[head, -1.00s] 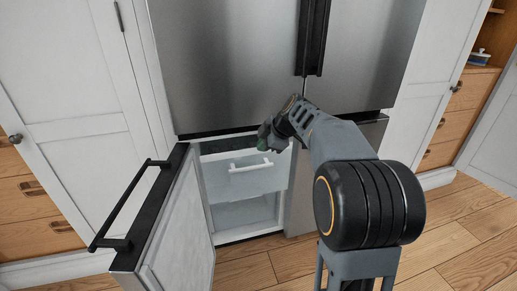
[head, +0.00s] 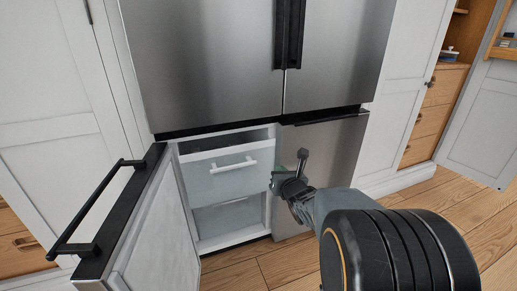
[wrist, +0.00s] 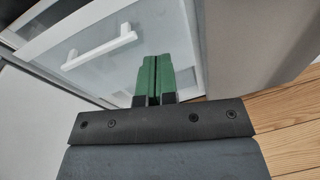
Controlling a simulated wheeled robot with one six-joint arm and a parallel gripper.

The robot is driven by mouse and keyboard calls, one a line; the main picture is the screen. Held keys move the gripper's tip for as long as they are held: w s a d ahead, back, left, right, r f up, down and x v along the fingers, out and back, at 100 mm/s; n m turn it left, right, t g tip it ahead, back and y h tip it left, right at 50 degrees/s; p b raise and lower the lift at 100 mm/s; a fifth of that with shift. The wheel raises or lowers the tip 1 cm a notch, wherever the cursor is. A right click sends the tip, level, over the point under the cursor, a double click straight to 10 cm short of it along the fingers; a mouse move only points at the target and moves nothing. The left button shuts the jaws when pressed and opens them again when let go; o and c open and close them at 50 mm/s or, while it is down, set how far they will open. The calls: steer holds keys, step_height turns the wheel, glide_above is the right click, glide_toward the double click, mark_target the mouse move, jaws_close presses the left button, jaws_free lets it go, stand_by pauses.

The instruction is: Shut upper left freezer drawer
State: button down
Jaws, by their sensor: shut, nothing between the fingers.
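The upper left freezer drawer (head: 212,177) is pale and translucent with a white bar handle (head: 233,165). It sits inside the lower left compartment, above another pale drawer front (head: 228,217). A gap shows above its front; how far out it stands is hard to tell. In the wrist view the drawer front (wrist: 110,75) and its handle (wrist: 100,47) lie ahead and to the left. My gripper (head: 279,179) is at the compartment's right edge, right of the handle. Its green fingertips (wrist: 152,78) are together and empty, overlapping the drawer's right part in the wrist view; contact cannot be told.
The freezer door (head: 155,235) with a black bar handle (head: 95,205) stands wide open on the left. The closed steel right freezer door (head: 328,150) is beside my gripper. Steel fridge doors (head: 200,60) are above. Wooden floor (head: 290,265) in front is clear.

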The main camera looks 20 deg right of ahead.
steer(key=a+r+n+t+y, duration=0.1)
steer(key=a+r+n+t, duration=0.1)
steer(key=n+b, duration=0.1)
steer(key=b, duration=0.2)
glide_toward(256, 143)
steer(key=shift+y, duration=0.3)
steer(key=w, duration=0.7)
steer(key=shift+w+d, duration=0.3)
steer(key=shift+d, duration=0.1)
